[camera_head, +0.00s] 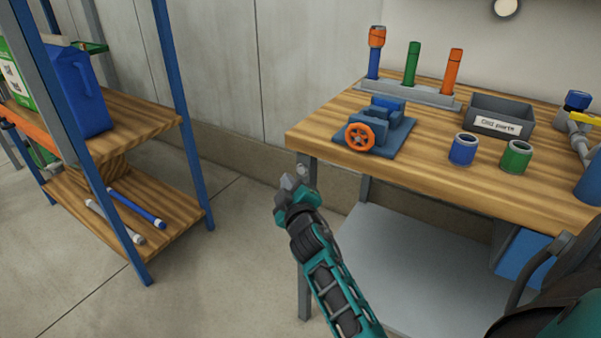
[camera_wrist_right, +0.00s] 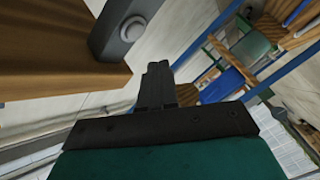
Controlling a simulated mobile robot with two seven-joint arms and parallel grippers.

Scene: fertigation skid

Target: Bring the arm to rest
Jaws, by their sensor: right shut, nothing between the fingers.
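My right arm is teal and black and comes up from the bottom of the head view. Its gripper (camera_head: 290,184) is shut and empty. It hangs in free air in front of the workbench's left front corner, below the level of the bench top. In the right wrist view the closed fingers (camera_wrist_right: 157,85) show as one dark block, with the bench edge at upper left and the shelf unit at upper right. My left gripper is in neither view.
The wooden workbench (camera_head: 330,140) carries a blue vise with an orange handwheel (camera_head: 360,137), blue and green cups, a grey parts bin (camera_head: 500,115) and upright coloured tubes. A blue-framed shelf (camera_head: 150,105) stands at left. Open floor (camera_head: 230,270) lies between them.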

